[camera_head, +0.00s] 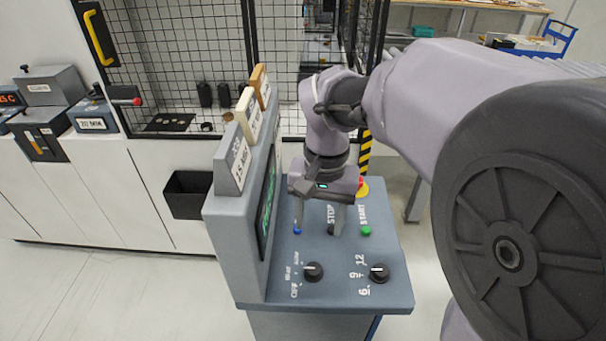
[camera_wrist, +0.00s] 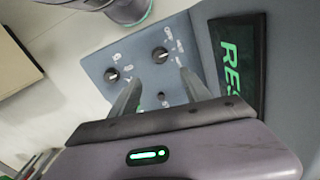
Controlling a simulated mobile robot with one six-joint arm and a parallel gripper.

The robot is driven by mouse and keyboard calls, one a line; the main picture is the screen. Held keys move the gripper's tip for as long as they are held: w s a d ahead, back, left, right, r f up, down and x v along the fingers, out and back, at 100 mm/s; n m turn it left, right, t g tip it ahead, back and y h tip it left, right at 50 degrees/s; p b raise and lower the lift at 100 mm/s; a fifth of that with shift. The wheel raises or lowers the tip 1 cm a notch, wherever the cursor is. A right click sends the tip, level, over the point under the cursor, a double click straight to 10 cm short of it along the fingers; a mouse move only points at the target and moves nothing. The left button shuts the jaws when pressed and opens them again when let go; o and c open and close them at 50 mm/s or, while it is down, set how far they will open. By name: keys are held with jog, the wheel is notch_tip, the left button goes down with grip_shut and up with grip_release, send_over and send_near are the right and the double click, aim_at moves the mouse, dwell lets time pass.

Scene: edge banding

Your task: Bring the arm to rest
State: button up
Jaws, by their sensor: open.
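My gripper (camera_head: 319,222) hangs from my arm over the sloped grey control panel (camera_head: 340,300), close to its buttons. Its two fingers are apart with nothing between them, as the wrist view (camera_wrist: 160,85) also shows. In the head view the green START button (camera_head: 367,231) is just right of the fingers, and a blue button (camera_head: 297,231) is at their left. The STOP button near the fingers is partly hidden. I cannot tell whether a fingertip touches the panel.
Two black knobs (camera_head: 313,272) and (camera_head: 379,272) sit at the panel's front. An upright screen housing (camera_head: 232,240) borders the left, with blocks (camera_head: 235,165) on top. A red emergency button (camera_head: 361,187) is behind the gripper. A mesh fence (camera_head: 200,60) stands beyond. Open floor (camera_head: 120,290) lies left.

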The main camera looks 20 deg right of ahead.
jog(key=shift+r, duration=0.85)
jog(key=s+a+f+t+b, duration=0.1)
jog(key=s+f+t+b, duration=0.1)
jog(key=s+b, duration=0.1)
jog(key=s+a+f+t+y+b, duration=0.1)
jog(key=s+a+f+b, duration=0.1)
jog(key=s, duration=0.4)
jog(key=s+a+f+n+t+b, duration=0.1)
jog(key=s+f+t+b, duration=0.1)
jog(key=s+b, duration=0.2)
jog(key=shift+s+a+f+t+y, duration=0.2)
jog(key=shift+a+f+t+y, duration=0.05)
jog(key=shift+a+t+y, duration=0.05)
dwell(0.6)
